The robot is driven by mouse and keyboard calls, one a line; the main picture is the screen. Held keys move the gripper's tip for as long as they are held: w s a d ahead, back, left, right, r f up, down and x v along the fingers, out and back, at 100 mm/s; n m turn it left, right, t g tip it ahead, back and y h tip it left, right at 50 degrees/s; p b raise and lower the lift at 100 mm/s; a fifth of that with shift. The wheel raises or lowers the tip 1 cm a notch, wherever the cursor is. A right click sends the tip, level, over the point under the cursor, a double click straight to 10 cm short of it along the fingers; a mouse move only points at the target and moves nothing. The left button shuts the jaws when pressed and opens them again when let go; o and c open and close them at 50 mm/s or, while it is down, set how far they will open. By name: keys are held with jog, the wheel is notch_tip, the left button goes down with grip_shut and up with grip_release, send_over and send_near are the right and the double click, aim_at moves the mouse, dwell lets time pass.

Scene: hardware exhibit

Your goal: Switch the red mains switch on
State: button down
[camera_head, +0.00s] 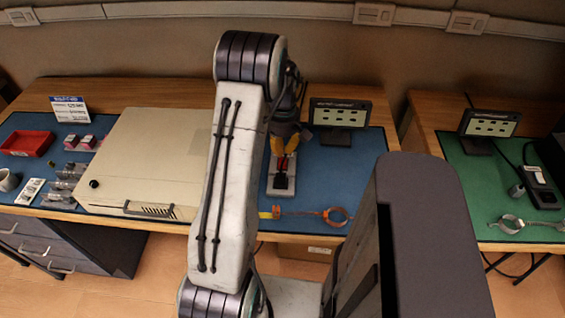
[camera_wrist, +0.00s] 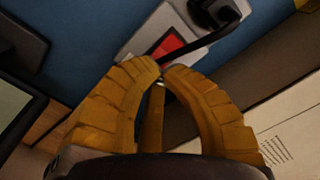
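The red mains switch (camera_wrist: 170,44) is a red rocker in a light grey plate (camera_wrist: 148,38), seen just beyond my fingertips in the wrist view. A black plug (camera_wrist: 214,14) with a dark cable sits on the same plate. In the head view the plate (camera_head: 269,187) lies on the blue mat, with a little red (camera_head: 292,161) showing below my gripper (camera_head: 284,150). My gripper (camera_wrist: 161,68) has yellow fingers brought together at the tips, with nothing seen held between them. The tips are close to the switch; I cannot tell if they touch. The rocker's position is unclear.
A beige case (camera_head: 150,160) stands left of my arm. A small display (camera_head: 338,114) is behind the plate to the right. An orange ring-ended strap (camera_head: 337,216) lies in front. A red tray (camera_head: 27,143) is at far left; a second table with a green mat (camera_head: 480,180) is right.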

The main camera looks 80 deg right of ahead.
aim_at(283, 160)
jog(key=shift+f+b, duration=1.55)
jog(key=shift+f, duration=0.4)
dwell(1.5)
jog(key=shift+r, duration=0.1)
jog(key=shift+r+p, duration=2.5)
jog(key=shift+r, duration=0.95)
